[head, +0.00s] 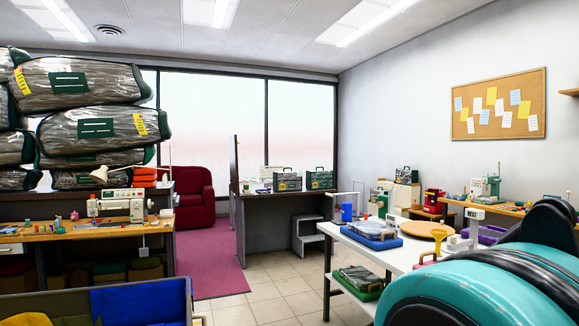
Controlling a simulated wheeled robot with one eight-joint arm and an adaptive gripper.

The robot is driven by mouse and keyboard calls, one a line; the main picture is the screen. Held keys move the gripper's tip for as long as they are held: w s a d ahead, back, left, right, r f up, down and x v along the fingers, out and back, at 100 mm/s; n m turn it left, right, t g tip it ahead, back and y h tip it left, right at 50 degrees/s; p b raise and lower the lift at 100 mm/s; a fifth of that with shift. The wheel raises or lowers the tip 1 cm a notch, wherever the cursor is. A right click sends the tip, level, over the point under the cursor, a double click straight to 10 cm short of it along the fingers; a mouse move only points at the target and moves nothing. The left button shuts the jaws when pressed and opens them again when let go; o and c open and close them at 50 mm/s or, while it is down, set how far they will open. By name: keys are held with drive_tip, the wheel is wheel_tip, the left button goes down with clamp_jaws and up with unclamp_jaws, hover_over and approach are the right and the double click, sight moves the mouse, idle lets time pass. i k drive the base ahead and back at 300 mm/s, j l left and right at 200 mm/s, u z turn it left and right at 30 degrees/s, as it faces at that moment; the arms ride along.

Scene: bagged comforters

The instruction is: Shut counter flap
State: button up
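The counter flap looks to be the thin dark panel (236,182) standing upright at the left end of the grey counter (262,212), in the middle distance. I see it nearly edge-on, and its hinge is too small to make out. A gap with a pink-red carpet (212,255) lies to the left of the panel. My gripper is not in view.
A sewing table (90,232) and stacked bagged comforters (80,85) stand left. A white table (395,252) with trays stands right. Tiled floor (272,290) is open between them. A grey step stool (306,235) stands by the counter; a red armchair (192,200) stands behind.

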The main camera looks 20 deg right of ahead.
sight(236, 164)
drive_tip(key=i+l+z, duration=0.15)
drive_tip(key=i+z, duration=0.15)
drive_tip(key=i, duration=0.2)
drive_tip(key=i+z, duration=0.3)
drive_tip(key=i, duration=6.15)
drive_tip(key=i+l+u, duration=0.15)
drive_tip(key=i+u, duration=0.25)
drive_tip(key=i, duration=0.15)
drive_tip(key=i+l+u, duration=0.4)
drive_tip(key=i+u, duration=0.1)
drive_tip(key=u, duration=0.15)
